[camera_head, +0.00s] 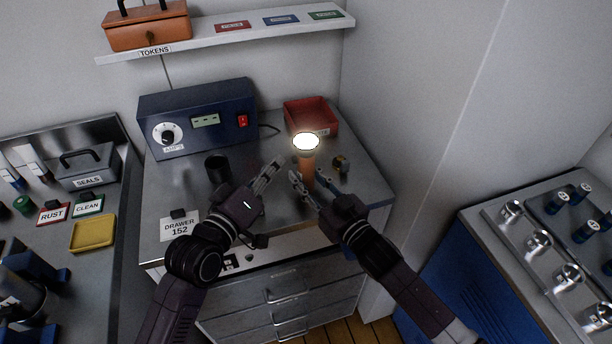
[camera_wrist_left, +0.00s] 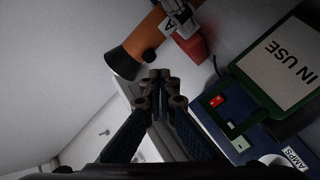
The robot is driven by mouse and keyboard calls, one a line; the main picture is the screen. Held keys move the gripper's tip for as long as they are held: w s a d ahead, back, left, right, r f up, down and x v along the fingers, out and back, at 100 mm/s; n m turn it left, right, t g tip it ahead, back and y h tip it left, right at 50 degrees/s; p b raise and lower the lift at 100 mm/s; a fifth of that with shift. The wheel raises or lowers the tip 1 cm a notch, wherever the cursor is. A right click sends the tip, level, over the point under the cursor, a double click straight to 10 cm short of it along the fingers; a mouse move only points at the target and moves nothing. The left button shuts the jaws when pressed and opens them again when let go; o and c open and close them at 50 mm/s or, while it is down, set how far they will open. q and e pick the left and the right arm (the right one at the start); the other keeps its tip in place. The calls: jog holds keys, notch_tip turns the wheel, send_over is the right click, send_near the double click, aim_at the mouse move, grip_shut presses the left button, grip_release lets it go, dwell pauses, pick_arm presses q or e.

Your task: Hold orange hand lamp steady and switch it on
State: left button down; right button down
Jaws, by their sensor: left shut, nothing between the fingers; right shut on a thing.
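The orange hand lamp (camera_head: 307,168) stands upright over the grey worktop, its round top glowing white in the head view. In the left wrist view the lamp (camera_wrist_left: 149,38) shows an orange body, a dark flared end and a small dark knob on its side. My right gripper (camera_head: 299,184) is shut on the lamp's body; it also shows in the left wrist view (camera_wrist_left: 182,22). My left gripper (camera_head: 276,167) is shut and empty, just left of the lamp. Its fingertips (camera_wrist_left: 160,88) are together, apart from the lamp. The lamp's lower end is partly hidden by my right gripper in the head view.
A blue instrument box (camera_head: 198,117) with a dial and red switch stands behind. A red tray (camera_head: 312,114) is behind the lamp.

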pick_arm(q)
jog(key=a, duration=0.1)
jog(key=s+a, duration=0.1)
jog(key=a, duration=0.3)
jog(key=shift+s, duration=0.35)
pick_arm(e)
jog(key=c, duration=1.4)
grip_release()
jog(key=shift+c, duration=0.2)
jog(key=shift+s+d+f, duration=0.15)
jog(key=shift+s+d, duration=0.1)
jog(key=shift+s, duration=0.15)
jog(key=v, duration=1.1)
